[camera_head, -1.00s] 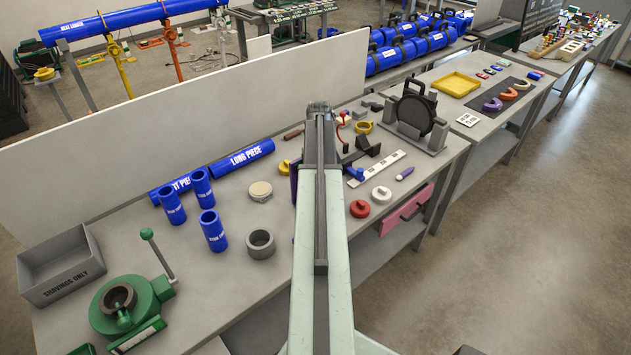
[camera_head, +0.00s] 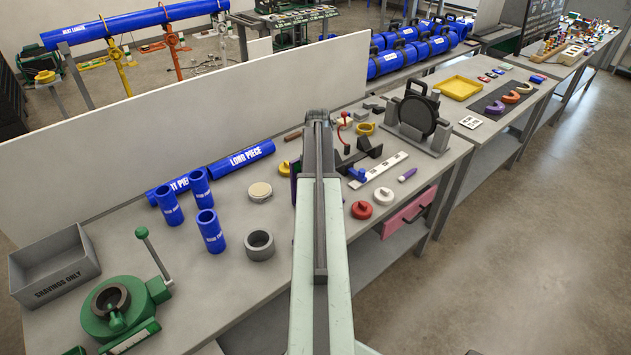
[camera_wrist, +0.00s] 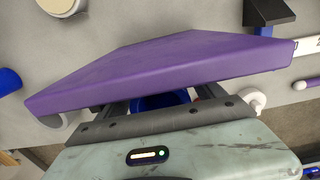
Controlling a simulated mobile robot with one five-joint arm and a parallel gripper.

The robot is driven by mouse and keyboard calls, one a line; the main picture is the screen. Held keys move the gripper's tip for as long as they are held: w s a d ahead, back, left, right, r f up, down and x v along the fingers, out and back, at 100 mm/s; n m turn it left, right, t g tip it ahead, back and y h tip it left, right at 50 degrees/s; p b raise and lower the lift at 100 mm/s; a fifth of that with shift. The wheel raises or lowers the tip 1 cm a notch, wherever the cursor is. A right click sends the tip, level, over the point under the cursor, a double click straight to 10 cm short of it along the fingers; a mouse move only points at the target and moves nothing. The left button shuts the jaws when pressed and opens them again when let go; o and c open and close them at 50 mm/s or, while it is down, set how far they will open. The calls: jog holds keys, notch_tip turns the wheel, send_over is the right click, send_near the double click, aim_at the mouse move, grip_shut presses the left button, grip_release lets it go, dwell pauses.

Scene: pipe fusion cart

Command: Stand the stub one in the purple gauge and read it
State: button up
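The purple gauge (camera_wrist: 160,68) shows in the wrist view as a broad slab across the front of my gripper, hiding the fingertips. A purple edge of it (camera_head: 294,180) shows left of my arm in the head view. A blue round piece (camera_wrist: 160,101) shows between the fingers of my gripper (camera_wrist: 163,98), below the slab. Whether the fingers touch it is hidden. Three blue stubs stand on the bench to the left: one in front (camera_head: 211,232), one at the left (camera_head: 168,205) and one behind (camera_head: 199,188). Their labels are too small to read.
A grey ring (camera_head: 260,245) and a pale cap (camera_head: 260,192) lie left of my arm. A shavings box (camera_head: 52,272) and a green clamp (camera_head: 120,305) stand at the left. A red knob (camera_head: 361,210) and a white strip (camera_head: 379,170) lie at the right.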

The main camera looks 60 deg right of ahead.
jog(key=shift+r, duration=0.1)
notch_tip(320, 180, up, 12)
jog(key=p, duration=1.2)
jog(key=shift+r+p, duration=0.2)
jog(key=shift+p, duration=0.1)
jog(key=shift+f, duration=0.1)
